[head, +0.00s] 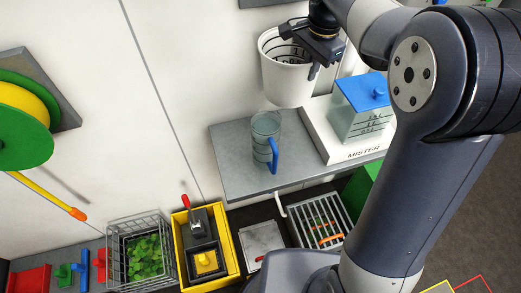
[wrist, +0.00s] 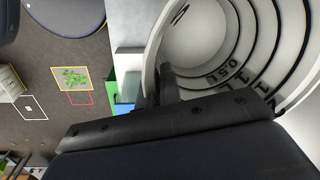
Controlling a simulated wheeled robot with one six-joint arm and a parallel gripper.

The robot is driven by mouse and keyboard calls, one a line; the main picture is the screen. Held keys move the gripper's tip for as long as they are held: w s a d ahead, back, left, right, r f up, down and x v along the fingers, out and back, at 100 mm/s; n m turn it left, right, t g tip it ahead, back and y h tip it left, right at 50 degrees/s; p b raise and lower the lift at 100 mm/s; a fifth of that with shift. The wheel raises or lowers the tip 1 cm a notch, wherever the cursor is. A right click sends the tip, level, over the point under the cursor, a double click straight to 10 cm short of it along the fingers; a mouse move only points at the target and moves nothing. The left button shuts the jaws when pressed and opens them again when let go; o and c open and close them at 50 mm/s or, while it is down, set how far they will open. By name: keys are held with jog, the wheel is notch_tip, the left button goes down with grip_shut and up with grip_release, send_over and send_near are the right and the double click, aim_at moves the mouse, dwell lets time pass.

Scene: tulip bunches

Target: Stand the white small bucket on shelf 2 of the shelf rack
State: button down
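The white small bucket (head: 284,82) is upright in the head view, with black rings and marks inside. My gripper (head: 316,62) is at the right side of its rim, one finger outside and the other largely hidden. In the wrist view the bucket's inside (wrist: 205,35) fills the upper right, and the gripper fingers (wrist: 163,85) straddle its wall, so the gripper looks shut on the rim. The bucket appears held above the grey ledge (head: 235,165). Which surface is shelf 2 of the rack cannot be told; a grey shelf edge (head: 258,3) shows at the top.
On the ledge stand a clear jug (head: 266,135) with a blue handle and a blue-lidded clear box (head: 362,108) on a white stand marked MISTER (head: 340,145). Below are a yellow bin (head: 225,262), a wire basket (head: 140,250) and a grated tray (head: 320,218). A hose reel (head: 25,115) is at left.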

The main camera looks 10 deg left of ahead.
jog(key=a+f, duration=0.2)
jog(key=f, duration=0.7)
jog(key=a+f, duration=0.2)
jog(key=f, duration=0.7)
jog(key=shift+s+f+p, duration=0.15)
jog(key=shift+f+p, duration=0.25)
jog(key=shift+p, duration=0.05)
jog(key=c, duration=1.6)
grip_release()
jog(key=shift+r, duration=0.15)
